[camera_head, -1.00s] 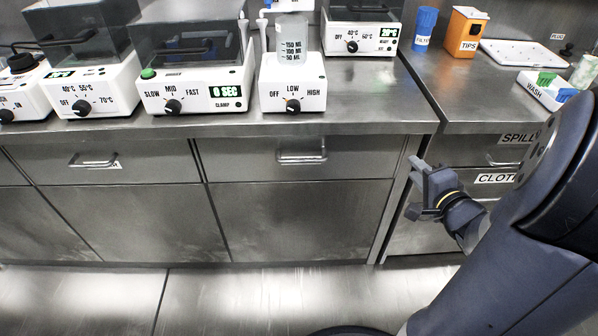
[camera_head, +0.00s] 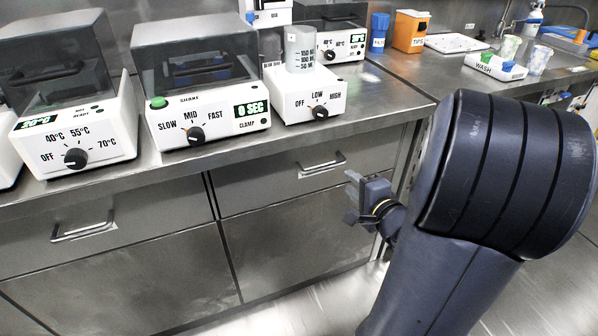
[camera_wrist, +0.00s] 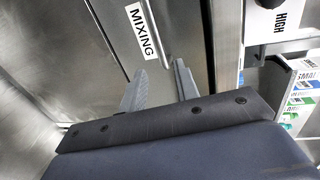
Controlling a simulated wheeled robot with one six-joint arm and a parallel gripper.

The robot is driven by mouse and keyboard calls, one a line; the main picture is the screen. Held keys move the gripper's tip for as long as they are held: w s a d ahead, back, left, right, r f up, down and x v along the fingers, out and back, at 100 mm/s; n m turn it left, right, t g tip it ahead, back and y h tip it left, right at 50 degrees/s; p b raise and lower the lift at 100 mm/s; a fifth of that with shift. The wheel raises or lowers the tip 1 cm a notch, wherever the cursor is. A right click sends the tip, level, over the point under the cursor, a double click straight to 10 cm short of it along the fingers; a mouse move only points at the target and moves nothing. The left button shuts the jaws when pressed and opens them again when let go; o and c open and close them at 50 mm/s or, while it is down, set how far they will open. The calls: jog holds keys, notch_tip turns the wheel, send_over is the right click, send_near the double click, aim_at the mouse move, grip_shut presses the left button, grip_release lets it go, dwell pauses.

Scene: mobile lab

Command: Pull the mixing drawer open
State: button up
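The mixing drawer (camera_head: 270,185) is a flat steel front under the counter, with a bar handle (camera_head: 322,166). It looks shut. In the wrist view its white MIXING label (camera_wrist: 142,32) lies just left of the handle bar (camera_wrist: 157,35). My gripper (camera_head: 352,199) is in front of the drawer's right part, right of and lower than the handle in the head view. In the wrist view my gripper (camera_wrist: 160,80) has its two fingers apart with nothing between them. The handle bar lies just beyond the fingertips; whether they touch is unclear, but they look apart.
The steel counter (camera_head: 200,160) overhangs the drawers. A LOW-HIGH device (camera_head: 300,100) with a beaker (camera_head: 299,48) stands above. Another drawer handle (camera_head: 83,227) is at left. The floor (camera_head: 500,310) at right looks clear.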

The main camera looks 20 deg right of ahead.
aim_at(330, 168)
jog(key=b+x, duration=0.1)
jog(key=x, duration=0.2)
jog(key=b+x, duration=0.2)
jog(key=x, duration=0.2)
jog(key=b+x, duration=0.2)
jog(key=x, duration=0.2)
jog(key=shift+a, duration=0.35)
jog(key=shift+s, duration=0.1)
jog(key=shift+c, duration=0.4)
grip_shut()
